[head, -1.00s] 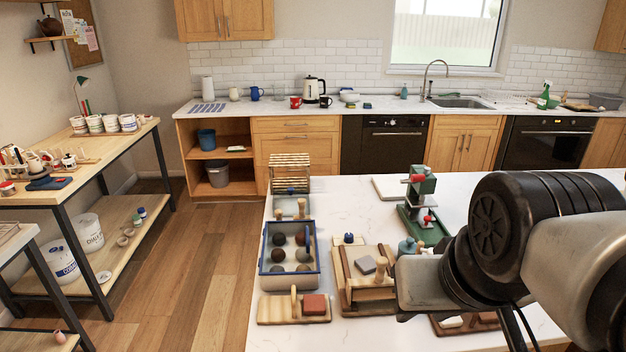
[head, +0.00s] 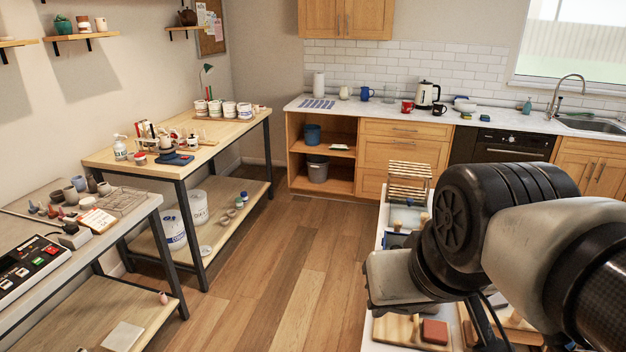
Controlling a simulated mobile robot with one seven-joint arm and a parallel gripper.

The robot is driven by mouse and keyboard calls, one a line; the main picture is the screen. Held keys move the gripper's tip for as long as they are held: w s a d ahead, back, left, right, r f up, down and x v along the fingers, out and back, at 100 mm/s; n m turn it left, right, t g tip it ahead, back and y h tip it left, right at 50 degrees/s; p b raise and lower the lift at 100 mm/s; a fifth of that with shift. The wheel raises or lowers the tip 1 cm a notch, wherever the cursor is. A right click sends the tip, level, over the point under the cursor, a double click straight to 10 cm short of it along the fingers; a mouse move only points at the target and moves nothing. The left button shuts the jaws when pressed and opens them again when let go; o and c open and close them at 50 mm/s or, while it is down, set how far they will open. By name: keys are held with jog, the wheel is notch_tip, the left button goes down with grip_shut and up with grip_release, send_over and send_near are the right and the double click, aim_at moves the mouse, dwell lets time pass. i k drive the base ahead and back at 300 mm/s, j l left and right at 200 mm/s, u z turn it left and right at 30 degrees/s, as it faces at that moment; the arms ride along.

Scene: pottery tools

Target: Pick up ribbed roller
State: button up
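I cannot pick out a ribbed roller with certainty in the head view. Small tools stand in a cluster on the wooden workbench (head: 232,131) at the left, too small to tell apart. My arm fills the right side and covers much of the white table (head: 385,338). No gripper fingers can be made out, so what they hold does not show.
A grey bench (head: 135,213) with small pots and a control box (head: 30,268) stands at the near left. A slatted wooden rack (head: 409,182) and a board with a red-brown block (head: 435,331) are on the white table. The wooden floor (head: 270,270) between is clear.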

aim_at(425, 217)
jog(key=i+j+u, duration=0.15)
jog(key=j+u, duration=0.15)
jog(key=u, duration=0.15)
jog(key=i+j+u, duration=0.25)
jog(key=u, duration=0.2)
jog(key=i+j+u, duration=0.15)
jog(key=u, duration=0.3)
jog(key=i+z, duration=0.35)
jog(key=i+j+z, duration=0.2)
jog(key=i+z, duration=0.15)
jog(key=i+j+z, duration=0.35)
jog(key=i+z, duration=0.15)
jog(key=z, duration=0.25)
jog(key=i+z, duration=0.2)
jog(key=z, duration=0.2)
jog(key=i+z, duration=0.15)
jog(key=z, duration=0.3)
jog(key=i+j+z, duration=0.1)
jog(key=z, duration=0.3)
jog(key=i+j+z, duration=0.1)
jog(key=i+z, duration=0.15)
jog(key=z, duration=0.2)
jog(key=i+j+z, duration=0.15)
jog(key=z, duration=0.35)
jog(key=i+j+z, duration=0.25)
jog(key=z, duration=0.2)
jog(key=i+j+z, duration=0.25)
jog(key=j+z, duration=0.25)
